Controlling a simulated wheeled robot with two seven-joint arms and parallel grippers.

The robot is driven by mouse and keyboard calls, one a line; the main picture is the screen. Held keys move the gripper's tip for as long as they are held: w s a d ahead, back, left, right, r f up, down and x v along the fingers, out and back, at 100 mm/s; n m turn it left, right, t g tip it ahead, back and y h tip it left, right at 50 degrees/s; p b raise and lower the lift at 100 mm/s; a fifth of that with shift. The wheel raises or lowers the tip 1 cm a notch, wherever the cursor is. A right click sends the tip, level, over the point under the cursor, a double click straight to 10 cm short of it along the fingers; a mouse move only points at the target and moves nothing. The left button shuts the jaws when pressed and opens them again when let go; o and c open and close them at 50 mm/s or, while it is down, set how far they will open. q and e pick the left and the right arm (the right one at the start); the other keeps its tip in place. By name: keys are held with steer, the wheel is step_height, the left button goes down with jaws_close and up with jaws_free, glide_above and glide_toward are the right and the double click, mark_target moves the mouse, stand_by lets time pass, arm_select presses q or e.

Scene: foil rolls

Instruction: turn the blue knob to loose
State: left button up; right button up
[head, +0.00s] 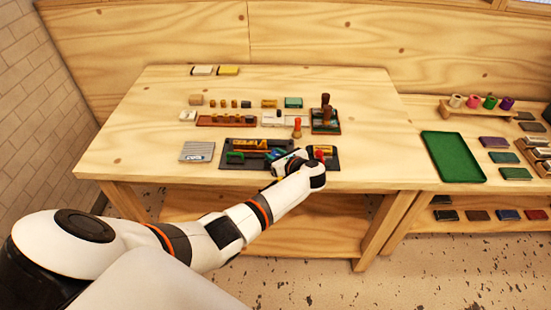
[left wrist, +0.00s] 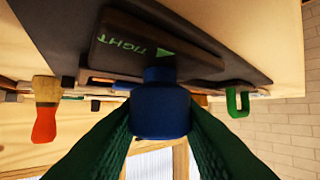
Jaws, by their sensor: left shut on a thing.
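The blue knob (left wrist: 160,108) is large in the middle of the left wrist view, in front of a dark plate (left wrist: 120,45) marked "TIGHT" with a green triangle. My left gripper (head: 277,158) is at the dark board on the table in the head view. In the left wrist view its two green fingers are shut on the knob, one on each side. The knob's pointer and any "loose" mark are not seen. My right gripper is in neither view.
A green handle (left wrist: 238,102) is beside the knob, and an orange-tipped wooden tool (left wrist: 45,108) is at the left. In the head view, a red knob (head: 319,154) is just right of my wrist. A green tray (head: 453,157) lies farther right.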

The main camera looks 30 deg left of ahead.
mark_target(275, 154)
arm_select(q)
steer(key=n+g+b, duration=0.3)
steer(key=g+b, duration=0.1)
steer(key=b, duration=0.1)
steer(key=n+g+y+b, duration=0.1)
steer(key=n+g+b, duration=0.1)
steer(key=shift+f+n+b, duration=0.25)
steer(key=shift+n+b, duration=0.05)
steer(key=shift+r+n+g+b, duration=0.25)
steer(key=shift+n+g+b, duration=0.55)
steer(key=shift+g+b, duration=0.35)
steer(key=o, duration=1)
steer(key=shift+c, duration=0.2)
step_height(275, 154, up, 10)
steer(key=shift+p, duration=0.95)
steer(key=shift+a, duration=0.1)
